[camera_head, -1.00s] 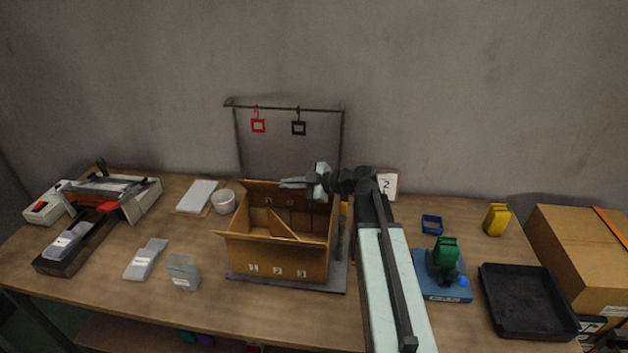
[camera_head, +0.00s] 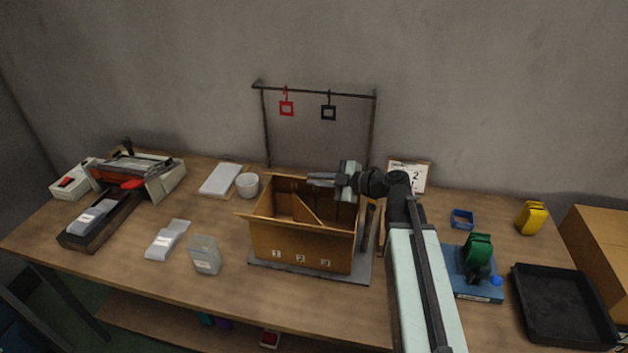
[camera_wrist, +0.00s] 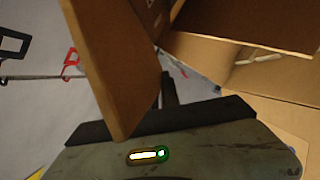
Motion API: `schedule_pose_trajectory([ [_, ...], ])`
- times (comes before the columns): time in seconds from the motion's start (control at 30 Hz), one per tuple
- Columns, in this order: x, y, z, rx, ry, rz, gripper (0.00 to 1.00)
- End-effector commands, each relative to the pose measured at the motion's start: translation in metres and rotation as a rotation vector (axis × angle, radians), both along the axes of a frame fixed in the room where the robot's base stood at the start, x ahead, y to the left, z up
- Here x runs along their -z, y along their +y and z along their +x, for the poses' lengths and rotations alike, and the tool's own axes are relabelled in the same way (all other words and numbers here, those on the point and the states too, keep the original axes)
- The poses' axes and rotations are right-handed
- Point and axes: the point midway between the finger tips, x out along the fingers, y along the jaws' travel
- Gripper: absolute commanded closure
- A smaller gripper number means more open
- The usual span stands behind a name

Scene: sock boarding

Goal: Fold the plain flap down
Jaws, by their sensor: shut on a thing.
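The open cardboard box (camera_head: 300,242) stands on a dark grey mat (camera_head: 362,268) at the middle of the table, its front marked 1, 2 and 3. A slanting cardboard panel (camera_head: 303,208) shows inside it. My gripper (camera_head: 322,179) is at the box's back right, over the rear rim, its fingers pointing left. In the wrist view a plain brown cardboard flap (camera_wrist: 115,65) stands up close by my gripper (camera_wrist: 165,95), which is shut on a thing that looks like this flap. The flap hides part of the fingers, and their contact is not clear.
A wire rack with a red tag (camera_head: 287,108) and a black tag (camera_head: 328,112) stands behind the box. A white cup (camera_head: 247,184) and a clear container (camera_head: 205,254) are to the left.

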Motion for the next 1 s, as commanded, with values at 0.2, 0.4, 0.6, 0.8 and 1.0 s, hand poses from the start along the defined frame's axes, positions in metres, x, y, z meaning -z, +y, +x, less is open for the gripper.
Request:
schedule_pose_trajectory([
  [0.2,0.001,0.003,-0.001,-0.005,0.002,-0.002,0.75],
  [0.4,0.0,0.003,-0.001,-0.006,0.001,0.0,0.75],
  [0.6,-0.006,-0.008,-0.008,-0.003,0.001,0.0,0.75],
  [0.8,-0.018,-0.041,-0.03,-0.003,0.001,0.0,0.75],
  [1.0,-0.022,-0.058,-0.041,-0.006,0.002,0.0,0.75],
])
